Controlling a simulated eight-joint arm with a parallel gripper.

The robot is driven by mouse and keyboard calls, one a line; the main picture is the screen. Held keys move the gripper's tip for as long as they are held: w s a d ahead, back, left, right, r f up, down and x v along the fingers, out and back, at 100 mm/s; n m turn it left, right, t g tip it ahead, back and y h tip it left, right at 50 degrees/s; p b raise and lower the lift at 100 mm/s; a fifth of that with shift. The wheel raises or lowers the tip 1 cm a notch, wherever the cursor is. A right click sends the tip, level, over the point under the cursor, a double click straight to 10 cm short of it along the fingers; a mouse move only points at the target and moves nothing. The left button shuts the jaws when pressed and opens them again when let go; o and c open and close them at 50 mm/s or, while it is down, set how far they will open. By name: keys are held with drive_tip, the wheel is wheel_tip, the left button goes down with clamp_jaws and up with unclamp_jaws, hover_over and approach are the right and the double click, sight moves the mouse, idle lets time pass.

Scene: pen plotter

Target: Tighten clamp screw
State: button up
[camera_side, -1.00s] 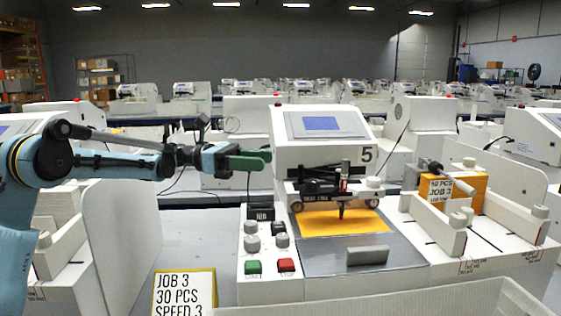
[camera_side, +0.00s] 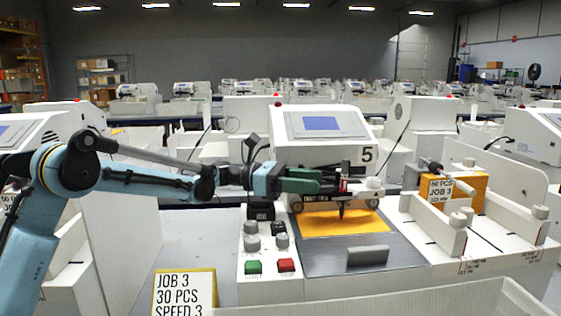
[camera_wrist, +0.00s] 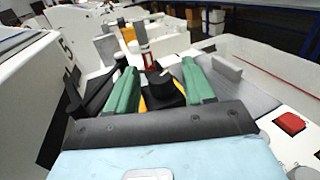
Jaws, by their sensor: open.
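The pen carriage (camera_side: 322,197) of plotter 5 is black and sits over a yellow sheet (camera_side: 345,224). Its pen (camera_side: 342,212) points down and has a red part, which also shows in the wrist view (camera_wrist: 149,60). In the side view the fingers hide part of the carriage.
The plotter's screen housing (camera_side: 322,130) stands behind the carriage. Dark and grey knobs, a green button (camera_side: 254,267) and a red button (camera_side: 286,265) are at the front left. An orange box (camera_side: 462,190) stands on the right tray. A job card (camera_side: 185,291) is in the foreground.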

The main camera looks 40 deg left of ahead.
drive_tip(key=shift+w+d, duration=0.25)
drive_tip(key=shift+d, duration=0.2)
drive_tip(key=c, duration=0.9)
drive_tip(key=shift+m+g+h, duration=0.7)
drive_tip(key=shift+m+g, duration=0.8)
drive_tip(key=shift+g, duration=0.7)
drive_tip(key=shift+c, duration=0.2)
drive_tip(key=o, duration=0.9)
drive_tip(key=shift+o, duration=0.2)
